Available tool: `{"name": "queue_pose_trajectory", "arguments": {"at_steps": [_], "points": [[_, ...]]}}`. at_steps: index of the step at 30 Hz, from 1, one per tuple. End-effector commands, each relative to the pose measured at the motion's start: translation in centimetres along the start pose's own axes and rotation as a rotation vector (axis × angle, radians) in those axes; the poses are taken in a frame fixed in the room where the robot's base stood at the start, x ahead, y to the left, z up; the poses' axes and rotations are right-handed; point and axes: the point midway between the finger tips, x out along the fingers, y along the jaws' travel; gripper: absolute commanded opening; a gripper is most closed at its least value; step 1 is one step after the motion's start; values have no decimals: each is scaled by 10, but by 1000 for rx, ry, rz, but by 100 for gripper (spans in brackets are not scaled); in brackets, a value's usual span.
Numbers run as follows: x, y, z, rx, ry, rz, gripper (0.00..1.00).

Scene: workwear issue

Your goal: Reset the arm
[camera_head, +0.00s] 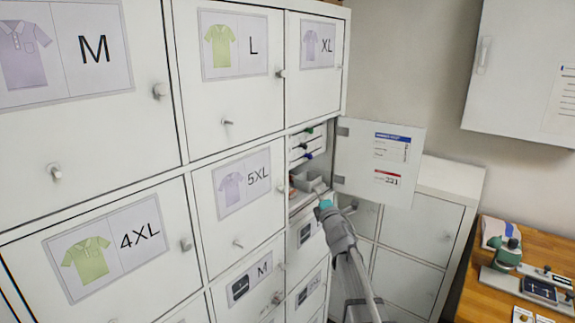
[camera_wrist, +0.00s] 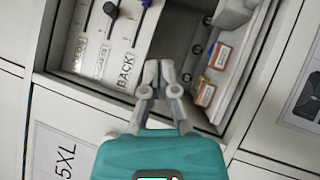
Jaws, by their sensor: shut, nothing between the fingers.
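My gripper (camera_wrist: 158,66) is shut and empty in the wrist view, its grey fingertips together in front of an open locker compartment. In the head view my gripper (camera_head: 320,192) is small, just below and in front of that compartment (camera_head: 294,205), beside its open door (camera_head: 382,160). My arm reaches up to it from the lower right. Whether the fingertips are inside the opening is hard to tell.
White lockers with shirt labels fill the left. The compartment holds a grey bin (camera_head: 308,181) and a panel (camera_wrist: 108,35) with knobs and a "BACK" label. A wooden bench (camera_head: 480,284) with a green-handled device (camera_head: 507,254) stands right; a white wall cabinet (camera_head: 520,75) hangs above.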

Motion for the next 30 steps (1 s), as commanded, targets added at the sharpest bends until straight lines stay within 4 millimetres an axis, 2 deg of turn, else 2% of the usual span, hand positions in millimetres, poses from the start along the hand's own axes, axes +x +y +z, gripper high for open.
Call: {"name": "queue_pose_trajectory", "arguments": {"at_steps": [8,14,23,30], "points": [[-30,-33,16,239,-155,-211,0],[-67,-65,23,468,-311,-403,0],[-139,-109,15,794,-567,-686,0],[-207,-131,-6,1025,-791,-913,0]]}}
